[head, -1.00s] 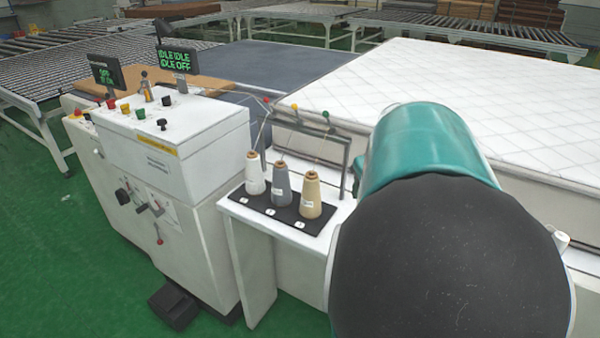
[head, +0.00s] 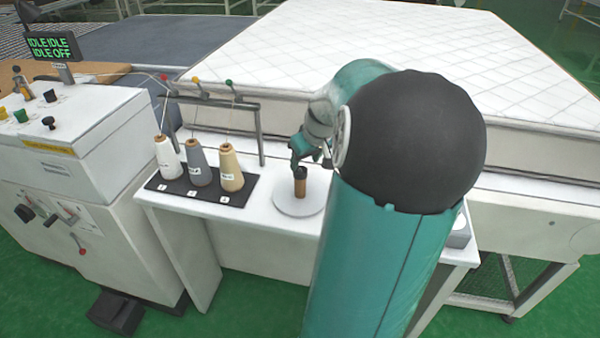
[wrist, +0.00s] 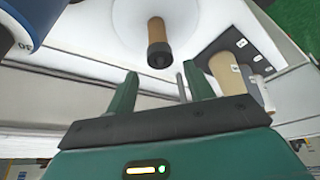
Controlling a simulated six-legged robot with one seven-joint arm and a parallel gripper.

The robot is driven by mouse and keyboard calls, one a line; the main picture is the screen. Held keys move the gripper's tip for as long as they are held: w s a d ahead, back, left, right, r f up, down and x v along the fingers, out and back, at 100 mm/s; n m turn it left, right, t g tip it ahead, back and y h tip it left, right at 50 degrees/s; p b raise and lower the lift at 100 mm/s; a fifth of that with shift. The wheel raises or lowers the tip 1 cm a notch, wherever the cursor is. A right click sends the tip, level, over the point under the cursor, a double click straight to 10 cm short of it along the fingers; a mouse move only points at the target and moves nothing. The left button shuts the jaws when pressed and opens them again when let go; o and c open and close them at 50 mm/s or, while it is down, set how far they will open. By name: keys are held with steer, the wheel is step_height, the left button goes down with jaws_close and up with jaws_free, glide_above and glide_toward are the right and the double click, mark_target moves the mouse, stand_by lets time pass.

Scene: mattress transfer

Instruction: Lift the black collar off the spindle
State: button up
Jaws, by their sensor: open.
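The black collar (head: 300,172) sits at the top of the upright brown spindle (head: 300,188), which stands on a round white base (head: 292,208) on the white side table. In the wrist view the collar (wrist: 160,53) is the dark end of the brown spindle (wrist: 156,30). My gripper (head: 306,154) is just above the collar in the head view, partly in front of my arm's wrist. In the wrist view my gripper (wrist: 162,78) has its two green fingers apart with nothing between the tips. The collar lies beyond the tips, apart from them.
Three thread cones, white (head: 168,158), grey (head: 198,163) and tan (head: 230,168), stand on a black mat (head: 215,195) left of the spindle. A dark thread frame (head: 258,130) rises behind them. The quilted mattress (head: 400,50) lies behind. A control cabinet (head: 70,165) stands left.

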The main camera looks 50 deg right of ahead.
mark_target(302, 168)
steer(key=shift+d+x, duration=0.2)
steer(key=shift+x, duration=2.4)
steer(key=shift+w+r, duration=0.1)
steer(key=c, duration=0.9)
steer(key=shift+o, duration=0.2)
steer(key=shift+r, duration=0.1)
step_height(302, 168, up, 3)
steer(key=shift+r, duration=0.25)
steer(key=w+a+r, duration=0.1)
steer(key=a+r, duration=0.2)
steer(key=a, duration=0.1)
steer(key=w+a+r, duration=0.2)
steer(key=a+r, duration=0.1)
steer(key=a, duration=0.1)
steer(key=w+a+r, duration=0.2)
steer(key=a+r, duration=0.1)
steer(key=a, duration=0.2)
steer(key=shift+w+r, duration=0.1)
steer(key=shift+r, duration=0.1)
